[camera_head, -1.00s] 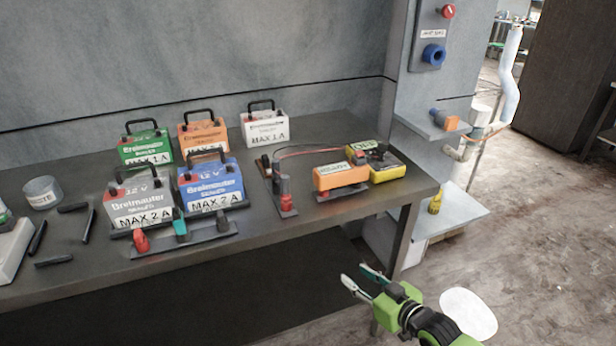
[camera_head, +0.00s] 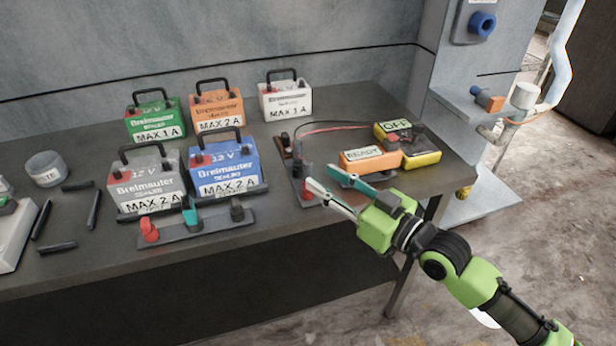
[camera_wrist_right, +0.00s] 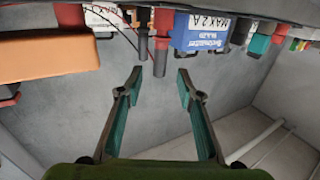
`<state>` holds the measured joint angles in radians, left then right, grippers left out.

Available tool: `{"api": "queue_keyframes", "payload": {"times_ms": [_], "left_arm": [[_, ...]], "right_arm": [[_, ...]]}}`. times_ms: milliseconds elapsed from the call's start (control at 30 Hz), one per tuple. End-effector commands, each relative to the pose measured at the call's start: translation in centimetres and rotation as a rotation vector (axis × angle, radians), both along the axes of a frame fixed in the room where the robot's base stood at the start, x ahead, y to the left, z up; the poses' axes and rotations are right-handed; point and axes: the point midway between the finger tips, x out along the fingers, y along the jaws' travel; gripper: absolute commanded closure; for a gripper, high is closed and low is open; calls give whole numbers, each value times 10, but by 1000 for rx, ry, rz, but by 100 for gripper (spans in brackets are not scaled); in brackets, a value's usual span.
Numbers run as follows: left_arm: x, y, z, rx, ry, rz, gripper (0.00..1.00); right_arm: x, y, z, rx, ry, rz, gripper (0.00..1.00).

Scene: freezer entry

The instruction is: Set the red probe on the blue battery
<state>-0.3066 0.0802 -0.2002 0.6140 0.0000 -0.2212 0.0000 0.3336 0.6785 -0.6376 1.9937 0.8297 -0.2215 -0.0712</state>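The blue battery (camera_head: 225,172) stands in the front row on the table, right of a grey battery; its side also shows in the wrist view (camera_wrist_right: 200,38). The red part of the probe stand (camera_head: 307,196) is at the right gripper's fingertips in the head view, partly covered by them. In the wrist view, a dark rod with a red part (camera_wrist_right: 162,22) hangs at the top, between and beyond the fingertips, beside a second dark rod. My right gripper (camera_head: 338,182) is open, fingers apart, with nothing visibly held; it shows also in the wrist view (camera_wrist_right: 159,85). My left gripper is out of view.
An orange box (camera_head: 370,160) and a yellow meter (camera_head: 421,155) with wires sit right of the probe stand. Green, orange and white batteries stand behind. A rack with red, teal and dark knobs (camera_head: 192,228) lies before the blue battery. Black pens (camera_head: 58,247) lie left.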

Motion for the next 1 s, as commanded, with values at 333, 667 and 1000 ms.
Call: {"api": "queue_keyframes", "payload": {"times_ms": [333, 667, 1000], "left_arm": [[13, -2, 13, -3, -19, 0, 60], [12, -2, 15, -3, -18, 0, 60], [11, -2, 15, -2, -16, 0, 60]], "right_arm": [[25, 26, 4, 2, 1, 1, 66], [44, 44, 0, -1, 0, 1, 66], [43, 43, 0, -1, 0, 0, 100]]}}
